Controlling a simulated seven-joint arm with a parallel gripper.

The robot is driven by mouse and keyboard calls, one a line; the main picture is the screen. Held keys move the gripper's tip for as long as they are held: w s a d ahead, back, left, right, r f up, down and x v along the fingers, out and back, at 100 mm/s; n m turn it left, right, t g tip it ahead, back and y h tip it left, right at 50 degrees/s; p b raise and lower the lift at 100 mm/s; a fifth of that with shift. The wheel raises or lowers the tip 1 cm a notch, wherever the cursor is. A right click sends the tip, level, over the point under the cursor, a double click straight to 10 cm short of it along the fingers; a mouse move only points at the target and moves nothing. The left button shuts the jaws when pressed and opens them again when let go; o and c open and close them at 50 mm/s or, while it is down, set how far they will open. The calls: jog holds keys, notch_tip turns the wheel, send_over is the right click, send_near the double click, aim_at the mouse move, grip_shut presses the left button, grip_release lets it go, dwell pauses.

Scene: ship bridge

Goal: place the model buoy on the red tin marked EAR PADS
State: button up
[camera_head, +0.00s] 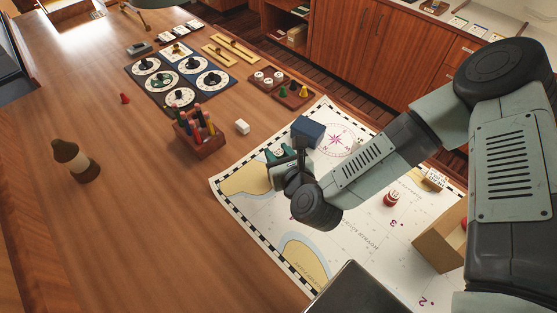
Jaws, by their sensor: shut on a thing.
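My gripper (285,160) is low over the chart, left of the blue box. It is shut on a small dark green thing (272,154), which is mostly hidden by the jaws and wrist. It appears to be the model buoy, but its shape is not clear. My gripper is well apart from this tin.
A blue box (308,131) stands close to my gripper. A brown open box (438,240) is at the right edge of the chart (235,212). The left tabletop is mostly clear.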

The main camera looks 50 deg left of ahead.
jog(key=shift+f, duration=1.55)
jog(key=shift+f, duration=0.1)
jog(key=o, duration=1)
jog(key=v, duration=0.5)
jog(key=shift+d+r, duration=0.2)
jog(key=shift+r, duration=0.15)
notch_tip(320, 180, up, 7)
jog(key=shift+a+f, duration=0.15)
jog(key=shift+a, duration=0.05)
